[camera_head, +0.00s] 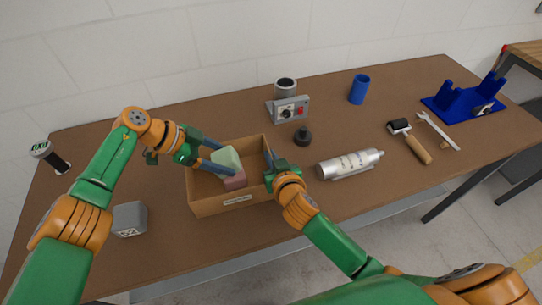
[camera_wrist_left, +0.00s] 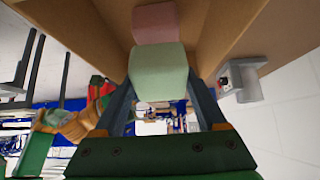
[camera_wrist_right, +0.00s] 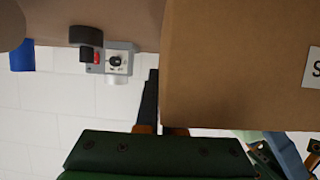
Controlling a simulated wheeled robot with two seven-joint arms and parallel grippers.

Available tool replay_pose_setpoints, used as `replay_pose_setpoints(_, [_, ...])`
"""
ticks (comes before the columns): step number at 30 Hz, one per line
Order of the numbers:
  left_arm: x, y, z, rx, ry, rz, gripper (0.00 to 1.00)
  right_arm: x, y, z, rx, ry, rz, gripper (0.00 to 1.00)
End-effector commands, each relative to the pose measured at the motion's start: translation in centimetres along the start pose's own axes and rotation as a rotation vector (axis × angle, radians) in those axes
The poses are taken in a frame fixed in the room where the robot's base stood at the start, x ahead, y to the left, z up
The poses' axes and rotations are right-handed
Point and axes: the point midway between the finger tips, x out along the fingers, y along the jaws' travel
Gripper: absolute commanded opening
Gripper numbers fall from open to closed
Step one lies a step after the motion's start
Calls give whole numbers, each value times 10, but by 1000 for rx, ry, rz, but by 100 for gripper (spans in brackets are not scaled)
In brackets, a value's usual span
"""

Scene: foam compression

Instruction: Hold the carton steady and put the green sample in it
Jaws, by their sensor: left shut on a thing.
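The carton (camera_head: 234,198) is an open brown box on the table. The green sample (camera_head: 228,157) is between the fingers of my left gripper (camera_head: 222,160), inside the carton. The left wrist view shows the green sample (camera_wrist_left: 158,72) gripped from both sides. A pink block (camera_head: 235,181) sits in the carton close beside the green sample; I cannot tell if they touch. My right gripper (camera_head: 272,164) is at the carton's right wall, its fingers close together. In the right wrist view one finger shows outside the wall; the carton (camera_wrist_right: 235,75) hides the other.
A grey cube (camera_head: 130,218) stands left of the carton.

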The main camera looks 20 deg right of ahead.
Motion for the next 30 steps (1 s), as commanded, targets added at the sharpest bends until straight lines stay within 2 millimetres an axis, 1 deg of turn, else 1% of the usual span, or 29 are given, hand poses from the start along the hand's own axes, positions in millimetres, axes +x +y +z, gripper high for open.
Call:
replay_pose_setpoints(7, [13,0,11,-2,1,1,22,0,0,0,0,0,0,0])
replay_pose_setpoints(8, [13,0,11,-1,1,0,79,0,0,0,0,0,0,0])
replay_pose_setpoints(9, [13,0,11,0,1,0,90,0,0,0,0,0,0,0])
replay_pose_setpoints(10, [12,0,11,0,1,0,98,0,0,0,0,0,0,0])
replay_pose_setpoints(11, [12,0,11,0,1,0,100,0,0,0,0,0,0,0])
replay_pose_setpoints(17, [12,-1,11,0,2,-1,100,0,0,0,0,0,0,0])
replay_pose_setpoints(20, [1,-2,11,1,3,-3,100,0,0,0,0,0,0,0])
replay_pose_setpoints(23, [-23,-1,12,3,-1,-5,100,0,0,0,0,0,0,0])
replay_pose_setpoints(24, [-36,-2,12,2,0,-7,100,0,0,0,0,0,0,0])
replay_pose_setpoints(27, [-64,-2,12,1,0,-6,100,0,0,0,0,0,0,0])
replay_pose_setpoints(30, [-87,-2,12,-1,0,-5,100,0,0,0,0,0,0,0])
